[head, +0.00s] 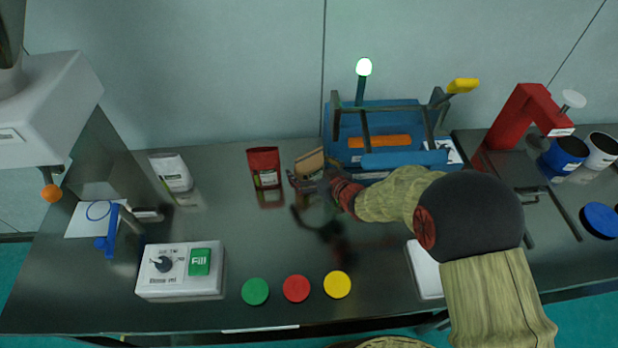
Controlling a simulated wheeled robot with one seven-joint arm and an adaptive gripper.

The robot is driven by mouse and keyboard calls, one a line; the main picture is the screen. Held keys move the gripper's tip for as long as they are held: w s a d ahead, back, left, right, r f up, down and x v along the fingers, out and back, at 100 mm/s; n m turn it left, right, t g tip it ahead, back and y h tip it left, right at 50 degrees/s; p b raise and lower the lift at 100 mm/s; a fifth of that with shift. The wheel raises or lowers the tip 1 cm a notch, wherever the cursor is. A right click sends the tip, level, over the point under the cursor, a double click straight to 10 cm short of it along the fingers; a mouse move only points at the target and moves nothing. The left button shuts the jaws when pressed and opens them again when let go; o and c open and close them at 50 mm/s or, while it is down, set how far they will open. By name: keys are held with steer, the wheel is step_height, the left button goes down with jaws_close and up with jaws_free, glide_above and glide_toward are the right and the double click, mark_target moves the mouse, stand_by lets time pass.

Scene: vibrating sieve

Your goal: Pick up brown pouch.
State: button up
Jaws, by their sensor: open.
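The brown pouch (309,163) stands at the back of the dark metal bench, right of a red pouch and left of the blue machine. My gripper (306,182) is at the pouch's front, low over the bench, with its fingers spread. The lower part of the pouch is hidden behind the fingers. I cannot tell whether the fingers touch it. My arm reaches in from the lower right.
A red pouch (264,167) stands close on the left, and a white pouch (171,172) farther left. The blue machine (405,159) is close on the right. A control box (180,270) and green (255,291), red (296,288) and yellow (337,284) discs lie in front.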

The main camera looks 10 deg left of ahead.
steer(key=shift+r, duration=0.1)
steer(key=c, duration=1.5)
